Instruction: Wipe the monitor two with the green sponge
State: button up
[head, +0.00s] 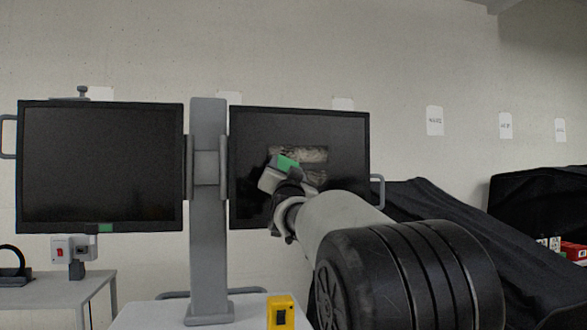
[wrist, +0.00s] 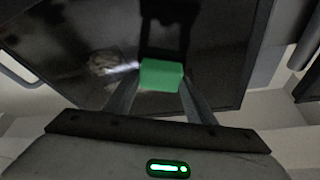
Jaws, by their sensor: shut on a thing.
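Two dark monitors hang on a grey post. The right monitor (head: 345,190) has a pale smudge (head: 300,154) near its middle; the left monitor (head: 100,160) looks clean. I cannot read which one is numbered two. My gripper (head: 286,168) is in front of the right monitor, shut on the green sponge (head: 287,162). In the wrist view, the sponge (wrist: 161,75) sits between the fingertips of my gripper (wrist: 160,88), facing the dark screen. The smudge (wrist: 108,65) shows left of the sponge there. I cannot tell whether the sponge touches the screen.
The grey post (head: 209,250) stands between the monitors on a pale surface. A yellow box (head: 281,312) is at the front. Black-covered carts (head: 440,225) fill the right side.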

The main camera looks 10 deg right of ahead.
jog(key=shift+a+p, duration=0.6)
jog(key=shift+a, duration=1.85)
jog(key=shift+s+d+r+p, duration=0.1)
jog(key=shift+r+p, duration=0.85)
jog(key=shift+r, duration=0.45)
jog(key=shift+c, duration=0.9)
jog(key=shift+d+f, duration=0.2)
jog(key=d+b, duration=0.2)
jog(key=d, duration=0.1)
jog(key=shift+d+f+b, duration=0.1)
jog(key=shift+f+b, duration=0.05)
jog(key=shift+b, duration=0.15)
jog(key=shift+d+f+b, duration=0.1)
jog(key=shift+d+b, duration=0.45)
jog(key=shift+d, duration=0.25)
jog(key=shift+w+d+b, duration=0.2)
jog(key=shift+d+b, duration=1.1)
jog(key=shift+d, duration=1.35)
jog(key=shift+d+f+b, duration=0.1)
jog(key=shift+d+b, duration=0.4)
jog(key=shift+d, duration=3.05)
jog(key=shift+d+r+p, duration=0.2)
jog(key=shift+d+p, duration=0.45)
jog(key=shift+d+r+p, duration=0.15)
jog(key=shift+d+p, duration=0.45)
jog(key=shift+d+f, duration=0.2)
jog(key=shift+d, duration=0.2)
